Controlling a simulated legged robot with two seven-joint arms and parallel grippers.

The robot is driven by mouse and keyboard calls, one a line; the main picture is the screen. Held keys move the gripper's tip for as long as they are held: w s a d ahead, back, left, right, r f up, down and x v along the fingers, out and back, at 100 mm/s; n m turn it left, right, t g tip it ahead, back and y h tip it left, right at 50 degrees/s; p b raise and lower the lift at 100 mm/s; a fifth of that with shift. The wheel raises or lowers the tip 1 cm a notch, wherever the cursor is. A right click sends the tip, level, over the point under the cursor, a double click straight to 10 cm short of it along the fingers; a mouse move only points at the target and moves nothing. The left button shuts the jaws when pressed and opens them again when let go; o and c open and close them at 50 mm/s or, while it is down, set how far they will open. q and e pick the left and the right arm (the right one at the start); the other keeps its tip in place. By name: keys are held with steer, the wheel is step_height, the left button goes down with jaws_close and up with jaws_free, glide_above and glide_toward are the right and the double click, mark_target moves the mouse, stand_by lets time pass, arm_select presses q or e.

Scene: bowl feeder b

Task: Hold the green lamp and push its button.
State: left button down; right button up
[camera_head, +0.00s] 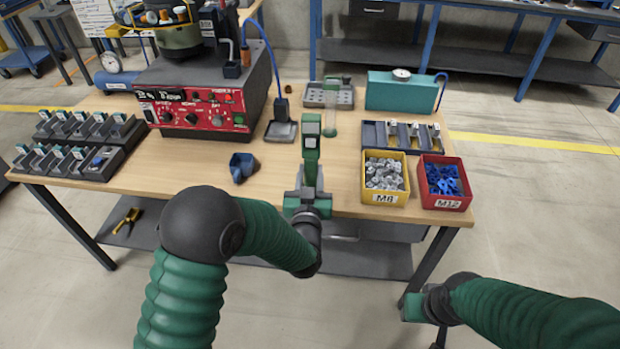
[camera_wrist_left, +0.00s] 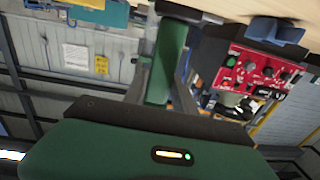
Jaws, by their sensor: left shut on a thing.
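The green lamp (camera_head: 311,156) has a green body and a pale head with a dark mark. It stands out upright from my left gripper (camera_head: 309,186), above the front part of the bench. In the left wrist view the lamp's green body (camera_wrist_left: 166,62) sits between the two grey fingers of my left gripper (camera_wrist_left: 162,88), with a dark end at the top. The gripper is shut on it. I cannot make out the button. My right gripper (camera_head: 416,305) is low at the right, off the bench front, and its fingers are not clear.
The wooden bench (camera_head: 285,185) carries a red control panel (camera_head: 195,108), a blue funnel-like part (camera_head: 243,166), a yellow bin (camera_head: 384,197) and a red bin (camera_head: 444,203). A grey holder (camera_head: 328,97) and teal box (camera_head: 402,92) stand behind. Dark racks (camera_head: 75,165) fill the left end.

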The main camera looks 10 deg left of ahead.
arm_select(q)
steer(key=shift+w+a, duration=0.2)
steer(key=shift+w, duration=0.85)
steer(key=w+b, duration=0.2)
steer(key=w, duration=0.9)
steer(key=shift+w+a+b, duration=0.3)
steer(key=shift+b, duration=0.05)
steer(key=shift+f+b, duration=1.9)
steer(key=shift+f, duration=0.6)
steer(key=c, duration=1.7)
jaws_free()
steer(key=shift+f, duration=0.1)
jaws_close()
